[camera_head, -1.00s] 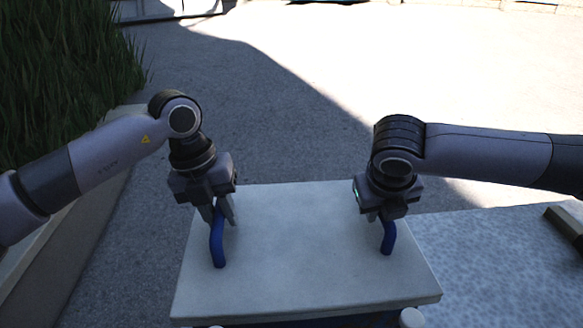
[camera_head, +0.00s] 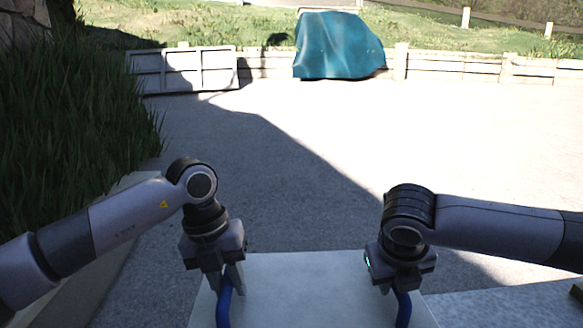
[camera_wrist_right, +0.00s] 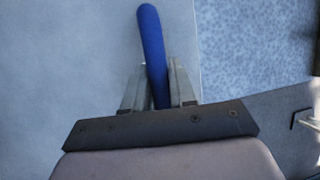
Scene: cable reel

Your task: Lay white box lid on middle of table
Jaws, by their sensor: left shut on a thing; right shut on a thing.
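The white box lid (camera_head: 310,290) is a flat pale panel at the bottom of the head view, its near part cut off. Two blue curved handles stand on it. My left gripper (camera_head: 230,282) is shut on the left blue handle (camera_head: 223,311). My right gripper (camera_head: 398,284) is shut on the right blue handle (camera_head: 403,311). In the right wrist view the right handle (camera_wrist_right: 152,45) rises between the fingers, with the lid (camera_wrist_right: 70,60) behind it. What lies under the lid is hidden.
A pale speckled surface (camera_head: 490,308) lies right of the lid. Tall grass (camera_head: 85,130) and a low ledge (camera_head: 110,240) are at the left. Open paving stretches ahead to a low wall, with a teal covered object (camera_head: 337,45) and a white panelled gate (camera_head: 185,70) at the back.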

